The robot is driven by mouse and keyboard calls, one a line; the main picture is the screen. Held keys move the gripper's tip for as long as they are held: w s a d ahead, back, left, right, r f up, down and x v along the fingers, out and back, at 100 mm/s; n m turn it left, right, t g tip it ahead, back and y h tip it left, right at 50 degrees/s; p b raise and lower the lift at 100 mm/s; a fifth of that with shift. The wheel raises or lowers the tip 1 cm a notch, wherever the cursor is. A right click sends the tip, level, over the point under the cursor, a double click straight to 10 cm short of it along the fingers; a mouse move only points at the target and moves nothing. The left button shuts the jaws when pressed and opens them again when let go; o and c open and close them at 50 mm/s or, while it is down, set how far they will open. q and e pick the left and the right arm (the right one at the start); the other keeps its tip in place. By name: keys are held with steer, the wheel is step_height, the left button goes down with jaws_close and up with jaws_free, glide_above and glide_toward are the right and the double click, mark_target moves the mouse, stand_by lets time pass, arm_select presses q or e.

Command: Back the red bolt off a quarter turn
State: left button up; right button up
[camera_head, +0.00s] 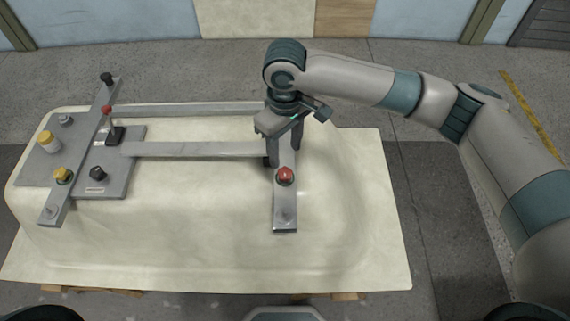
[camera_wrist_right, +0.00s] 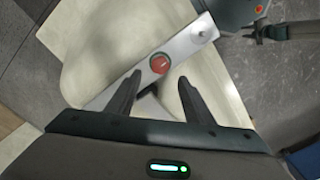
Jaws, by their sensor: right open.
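The red bolt (camera_head: 285,176) is a round red head on the near part of a short grey metal bar (camera_head: 285,213), which lies across the right end of the frame on the upturned cream tub shell. In the right wrist view the red bolt (camera_wrist_right: 160,64) shows a pale mark on its top and lies just beyond the gap between the fingers. My right gripper (camera_wrist_right: 160,78) is open and empty, with its two dark fingers apart. In the head view my right gripper (camera_head: 279,148) hangs over the bar, behind the bolt. No contact with the bolt shows.
Two grey rails run to the bar. The cream shell (camera_head: 350,230) is bare at front and right.

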mark_target(285, 172)
step_height(285, 172, down, 8)
steer(key=shift+f+p, duration=0.15)
steer(key=shift+p, duration=0.55)
steer(key=c, duration=1)
